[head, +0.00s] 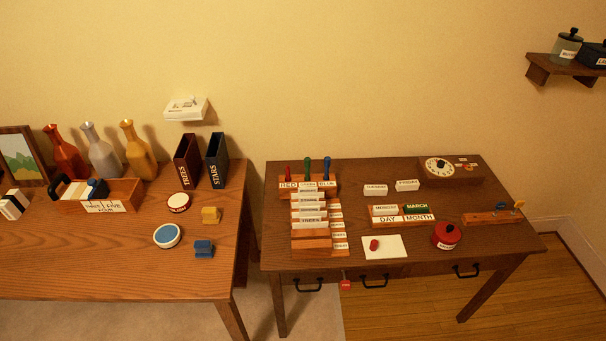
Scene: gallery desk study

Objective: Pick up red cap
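A small red capsule-shaped piece (374,244), which looks like the red cap, lies on a white card (397,248) near the front of the right desk (330,268). It is too small to make out in detail. A larger round red pot with a dark knob (446,236) stands to its right, apart from the card. My gripper is not in view.
Left of the card stands a stepped wooden rack (320,253) with labelled cards and colored pegs. Behind are DAY/MONTH blocks (402,219) and a dial box (462,176). Drawer handles (375,284) stick out in front. A gap separates the left table (120,270).

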